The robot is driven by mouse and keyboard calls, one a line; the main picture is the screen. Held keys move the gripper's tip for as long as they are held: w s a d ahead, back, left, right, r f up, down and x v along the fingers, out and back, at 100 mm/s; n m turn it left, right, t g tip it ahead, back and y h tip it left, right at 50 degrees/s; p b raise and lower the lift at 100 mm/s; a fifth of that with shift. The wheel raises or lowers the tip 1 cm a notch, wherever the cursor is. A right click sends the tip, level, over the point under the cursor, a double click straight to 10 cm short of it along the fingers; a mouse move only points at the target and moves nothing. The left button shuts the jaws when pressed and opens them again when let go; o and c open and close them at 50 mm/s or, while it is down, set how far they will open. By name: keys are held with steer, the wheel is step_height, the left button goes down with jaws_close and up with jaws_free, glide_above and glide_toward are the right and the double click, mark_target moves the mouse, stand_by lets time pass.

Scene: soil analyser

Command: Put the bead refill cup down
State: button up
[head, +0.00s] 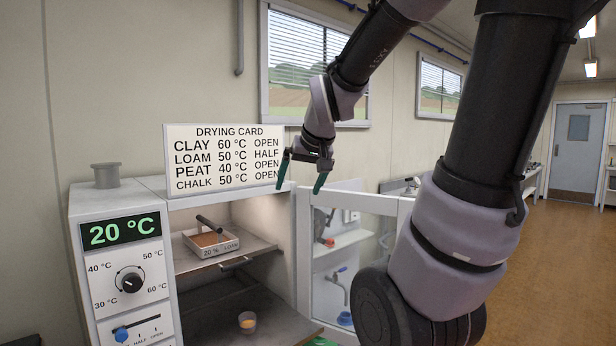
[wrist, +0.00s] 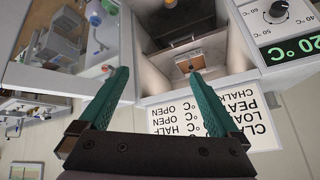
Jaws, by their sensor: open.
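A small clear cup with orange-yellow contents (head: 247,322), which looks like the bead refill cup, stands upright in the lower part of the drying oven, near its open front. My gripper (head: 305,186) is open and empty, high in front of the oven and just right of the drying card. It is well above the cup and apart from it. In the wrist view the two green fingers (wrist: 168,75) are spread wide with nothing between them.
A soil tray marked 20 % LOAM (head: 209,253) sits on the oven's upper shelf; it also shows in the wrist view (wrist: 189,61). The glazed oven door (head: 350,235) stands open to the right. A drying card (head: 223,156) stands on top. The display (head: 121,231) reads 20 °C.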

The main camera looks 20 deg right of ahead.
steer(key=s+a+r+m+y, duration=0.1)
steer(key=s+a+r, duration=0.2)
steer(key=s, duration=0.8)
steer(key=shift+s+r+g+y, duration=0.2)
steer(key=shift+s+g+y, duration=0.1)
steer(key=shift+s+y, duration=0.1)
